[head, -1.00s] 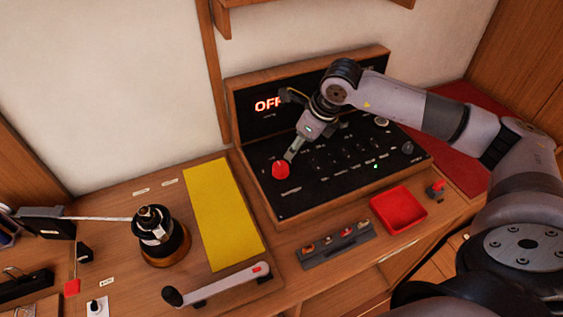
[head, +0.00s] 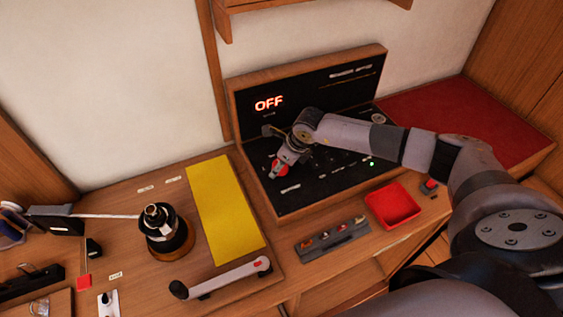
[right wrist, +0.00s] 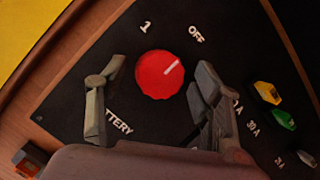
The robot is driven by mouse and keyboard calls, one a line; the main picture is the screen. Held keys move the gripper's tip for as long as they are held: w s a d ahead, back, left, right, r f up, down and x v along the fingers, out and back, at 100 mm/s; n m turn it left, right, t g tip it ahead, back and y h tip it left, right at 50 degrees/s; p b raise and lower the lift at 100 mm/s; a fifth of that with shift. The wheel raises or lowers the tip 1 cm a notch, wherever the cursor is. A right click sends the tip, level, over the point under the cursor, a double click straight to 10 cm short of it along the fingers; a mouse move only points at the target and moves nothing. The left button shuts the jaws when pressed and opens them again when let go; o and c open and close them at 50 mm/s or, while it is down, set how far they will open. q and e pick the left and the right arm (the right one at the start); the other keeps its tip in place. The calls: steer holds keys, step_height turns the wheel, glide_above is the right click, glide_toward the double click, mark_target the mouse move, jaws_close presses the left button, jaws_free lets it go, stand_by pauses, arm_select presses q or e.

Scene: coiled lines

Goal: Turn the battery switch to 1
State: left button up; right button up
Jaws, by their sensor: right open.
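The battery switch is a round red knob (head: 279,170) at the left of the black sloping panel (head: 300,199). In the right wrist view the red knob (right wrist: 158,76) has its white mark pointing up and right, toward the OFF label (right wrist: 196,34). The 1 label (right wrist: 146,27) is at its upper left. My right gripper (head: 283,163) is at the knob, open, with one finger on each side of it. Gaps show between knob and fingers in the right wrist view. A lit display (head: 269,103) reads OFF. My left gripper is not in view.
Coloured fuses (right wrist: 267,92) sit right of the knob on the panel. A red tray (head: 393,205) and a grey fuse strip (head: 332,239) lie before the panel. A yellow mat (head: 225,209) and a black winch (head: 164,231) stand to the left.

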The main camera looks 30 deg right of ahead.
steer(key=c, duration=1.2)
steer(key=shift+o, duration=0.2)
steer(key=shift+f+n+b, duration=0.15)
steer(key=shift+n+b, duration=0.25)
steer(key=shift+b, duration=0.35)
steer(key=n+b, duration=0.2)
steer(key=b, duration=0.2)
steer(key=n+g+y+b, duration=0.1)
steer(key=n+b, duration=0.2)
steer(key=b, duration=0.1)
steer(key=n+g+y+b, duration=0.1)
steer(key=n+b, duration=0.2)
steer(key=b, duration=0.1)
steer(key=shift+w+d, duration=0.15)
steer(key=shift+w, duration=0.1)
steer(key=shift+n+g+y+b, duration=0.4)
steer(key=shift+n+g+b, duration=0.4)
steer(key=shift+n+b, duration=0.85)
steer(key=shift+r, duration=0.2)
steer(key=o, duration=1.2)
steer(key=shift+c, duration=0.2)
